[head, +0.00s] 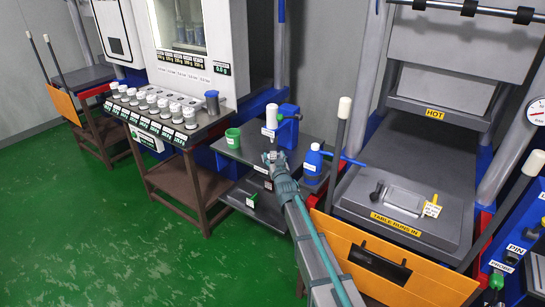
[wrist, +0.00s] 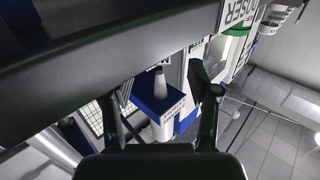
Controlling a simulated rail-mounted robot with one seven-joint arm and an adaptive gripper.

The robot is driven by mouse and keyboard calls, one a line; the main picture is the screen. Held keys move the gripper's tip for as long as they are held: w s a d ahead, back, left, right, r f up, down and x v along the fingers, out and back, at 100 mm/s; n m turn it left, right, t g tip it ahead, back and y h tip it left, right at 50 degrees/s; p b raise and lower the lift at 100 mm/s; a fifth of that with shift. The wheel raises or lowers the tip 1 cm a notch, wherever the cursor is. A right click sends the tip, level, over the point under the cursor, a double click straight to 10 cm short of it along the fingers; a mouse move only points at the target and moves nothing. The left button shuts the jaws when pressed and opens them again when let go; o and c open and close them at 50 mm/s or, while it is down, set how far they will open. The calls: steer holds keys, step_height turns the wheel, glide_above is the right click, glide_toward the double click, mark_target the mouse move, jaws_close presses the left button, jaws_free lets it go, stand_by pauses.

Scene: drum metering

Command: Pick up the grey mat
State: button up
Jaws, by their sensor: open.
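My gripper (head: 272,158) is over the dark grey bench top (head: 258,146), in front of the blue dispenser (head: 289,128). In the wrist view its two fingers stand apart, and my gripper (wrist: 166,98) is open with nothing held between them. A blue block with a white cone on top (wrist: 158,90) shows beyond the fingers. I cannot make out a separate grey mat for certain; the bench top is grey and my arm hides part of it. A flat grey plate (head: 401,199) lies on the press table at the right.
A green cup (head: 233,138) and a blue bottle with a white cap (head: 313,163) stand on the bench either side of my gripper. Several white jars (head: 151,101) line the left counter. An orange panel (head: 372,255) fronts the press. Green floor is open at left.

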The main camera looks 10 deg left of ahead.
mark_target(273, 152)
steer(key=p+x, duration=0.1)
steer(key=x, duration=0.3)
steer(key=shift+w, duration=0.15)
steer(key=shift+d+f, duration=0.1)
jaws_close()
